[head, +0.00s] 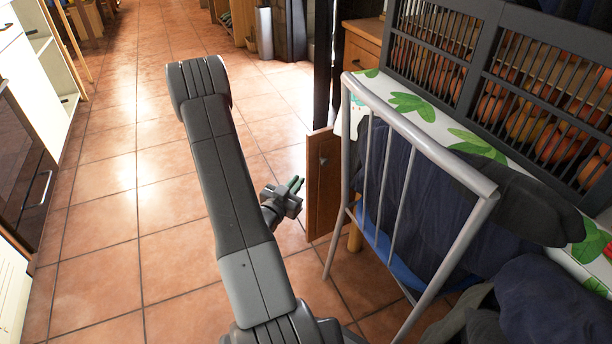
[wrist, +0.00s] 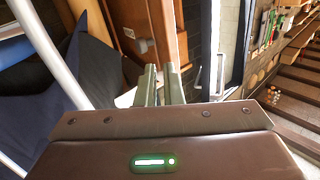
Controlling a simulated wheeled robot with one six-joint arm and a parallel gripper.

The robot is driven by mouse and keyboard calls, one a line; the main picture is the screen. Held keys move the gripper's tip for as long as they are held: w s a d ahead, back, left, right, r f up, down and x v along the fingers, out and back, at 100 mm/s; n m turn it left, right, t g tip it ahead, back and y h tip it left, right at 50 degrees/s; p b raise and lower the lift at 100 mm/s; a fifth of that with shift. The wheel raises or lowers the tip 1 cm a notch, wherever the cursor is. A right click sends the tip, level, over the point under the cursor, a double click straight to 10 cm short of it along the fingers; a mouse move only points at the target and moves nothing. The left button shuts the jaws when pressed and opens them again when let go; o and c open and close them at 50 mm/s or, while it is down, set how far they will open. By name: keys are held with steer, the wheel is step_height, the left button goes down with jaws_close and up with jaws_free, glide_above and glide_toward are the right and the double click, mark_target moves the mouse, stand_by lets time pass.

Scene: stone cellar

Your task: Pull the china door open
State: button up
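A narrow brown wooden door panel (head: 322,185), which I take to be the china door, stands upright beside the metal-framed chair. A small dark knob (head: 323,161) is on its face. My gripper (head: 296,184) is just left of the panel, its greenish fingertips close to the panel's edge. In the wrist view the two fingers (wrist: 162,85) have a narrow gap between them, with nothing clearly held. The brown panel (wrist: 130,22) rises beyond them, with a grey knob (wrist: 143,46) above the left finger. Whether the fingers touch the panel is unclear.
A grey tubular metal chair (head: 420,140) with dark cloth stands close to the panel's right. A leaf-patterned table (head: 410,103) with a dark barred crate (head: 530,90) is behind it. The tiled floor (head: 110,200) is open to the left, with white cabinets at the far left.

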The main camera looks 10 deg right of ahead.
steer(key=m+p, duration=0.2)
steer(key=r+m+h+p, duration=0.1)
steer(key=m, duration=0.1)
steer(key=shift+s+d+g, duration=0.1)
steer(key=shift+s+g, duration=0.15)
steer(key=shift+g, duration=0.15)
jaws_close()
steer(key=s+m+g+h+p, duration=0.35)
steer(key=m+p, duration=0.65)
steer(key=m, duration=0.7)
steer(key=w+a+x, duration=0.1)
steer(key=w+x, duration=0.1)
steer(key=x, duration=0.9)
steer(key=shift+a+f+g+b, duration=0.25)
steer(key=shift+f+g+b, duration=0.15)
steer(key=shift+f, duration=0.1)
steer(key=shift+w, duration=0.25)
